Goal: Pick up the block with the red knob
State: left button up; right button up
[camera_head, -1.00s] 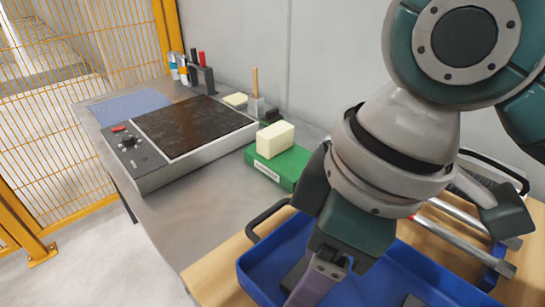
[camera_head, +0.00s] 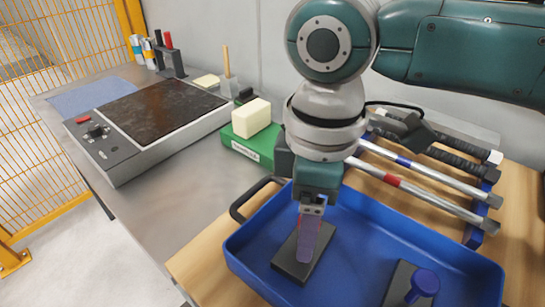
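A flat dark block (camera_head: 291,270) lies in the blue tray (camera_head: 345,288). My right gripper (camera_head: 314,250) comes down over this block, its purple finger pointing at the block's top. A small trace of red shows beside the finger, but the knob itself is mostly hidden behind it. I see the fingers side-on, so I cannot tell whether they are closed on the knob. A second dark block (camera_head: 400,286) with a blue knob (camera_head: 425,282) lies to the right in the tray. My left gripper is not in view.
A rack of bars (camera_head: 425,187) stands behind the tray on the right. A green box (camera_head: 250,148) with a cream block (camera_head: 250,117) on it sits behind left. A hot plate (camera_head: 160,115) is further left. The tray's black handle (camera_head: 250,196) sticks up at its left.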

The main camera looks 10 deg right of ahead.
jog(key=shift+f, duration=0.85)
grip_shut()
jog(key=shift+r, duration=0.1)
dwell(0.6)
